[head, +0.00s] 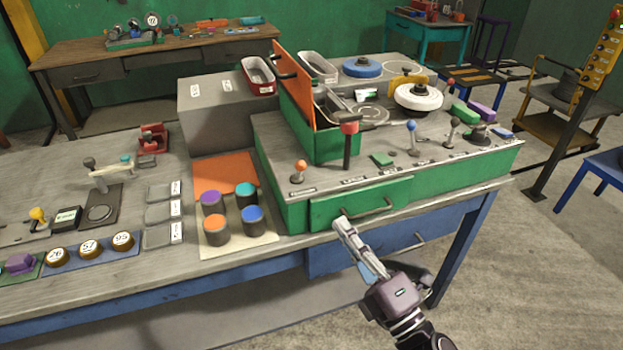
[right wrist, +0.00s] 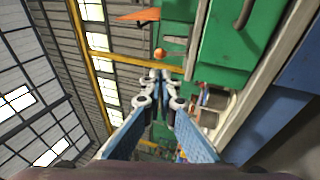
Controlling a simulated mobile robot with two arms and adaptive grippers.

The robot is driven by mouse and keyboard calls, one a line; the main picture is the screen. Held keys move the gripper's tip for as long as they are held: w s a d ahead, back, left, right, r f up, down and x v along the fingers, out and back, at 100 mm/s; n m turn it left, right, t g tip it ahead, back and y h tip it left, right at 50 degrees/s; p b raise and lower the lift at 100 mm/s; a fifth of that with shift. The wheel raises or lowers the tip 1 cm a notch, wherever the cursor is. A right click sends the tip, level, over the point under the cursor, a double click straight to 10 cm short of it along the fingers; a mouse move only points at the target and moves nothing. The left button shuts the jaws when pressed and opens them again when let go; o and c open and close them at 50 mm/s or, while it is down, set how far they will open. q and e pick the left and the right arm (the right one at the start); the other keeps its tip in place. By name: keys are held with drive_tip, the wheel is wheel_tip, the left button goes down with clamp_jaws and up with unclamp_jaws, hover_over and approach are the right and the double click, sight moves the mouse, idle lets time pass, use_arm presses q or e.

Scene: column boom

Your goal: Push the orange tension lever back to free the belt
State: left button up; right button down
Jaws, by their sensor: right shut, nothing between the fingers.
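The orange tension lever (head: 301,171) is a short lever with an orange ball knob at the front left corner of the green bench unit's top. Its orange knob also shows in the right wrist view (right wrist: 159,52), just beyond my fingertips. My right gripper (head: 344,226) is shut and empty in front of the green drawer, right of and nearer than the lever, apart from it. Its two fingers show closed together in the right wrist view (right wrist: 160,78). I cannot clearly make out the belt. My left gripper is not in view.
A taller red-topped lever (head: 348,145) and a blue-knobbed lever (head: 412,137) stand right of the orange one. An upright orange panel (head: 293,85) rises behind. The green drawer's handle (head: 367,211) sticks out near my gripper. Several colour-topped cans, including a blue one (head: 252,220), stand left.

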sight(304, 170)
drive_tip(key=p+x, duration=0.3)
drive_tip(key=x, duration=0.8)
drive_tip(key=shift+w+a+r, duration=0.1)
drive_tip(key=shift+w, duration=0.1)
drive_tip(key=shift+w+a+r+p, duration=0.1)
drive_tip(key=shift+w+a+p, duration=0.25)
drive_tip(key=shift+w, duration=0.2)
